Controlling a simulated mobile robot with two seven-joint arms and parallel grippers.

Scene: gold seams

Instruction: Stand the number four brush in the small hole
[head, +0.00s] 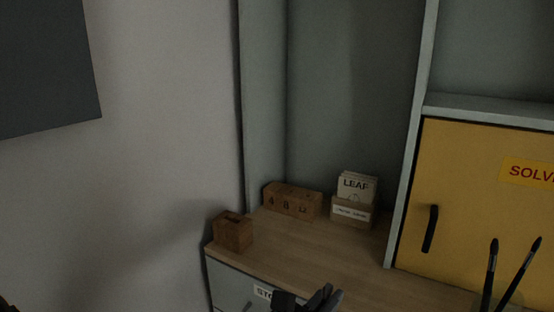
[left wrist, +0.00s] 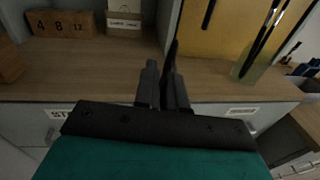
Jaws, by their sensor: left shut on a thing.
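A wooden block (head: 292,201) marked 4, 8 and a third number stands at the back of the wooden top; the left wrist view shows it too (left wrist: 62,24), reading 4 8 12. The 4 is at its left end; its holes cannot be made out. My left gripper (head: 312,298) is low in the head view, in front of the top and apart from the block. In the left wrist view its fingers (left wrist: 164,82) are shut on a thin dark thing, seemingly a brush (left wrist: 173,50); no number is readable. My right gripper is not in view.
A small wooden box with a slot (head: 233,232) stands at the left front corner. A card holder marked LEAF (head: 354,202) is right of the block. Two brushes stand in a glass jar (left wrist: 246,68) before the yellow door (head: 484,200). The middle of the top is clear.

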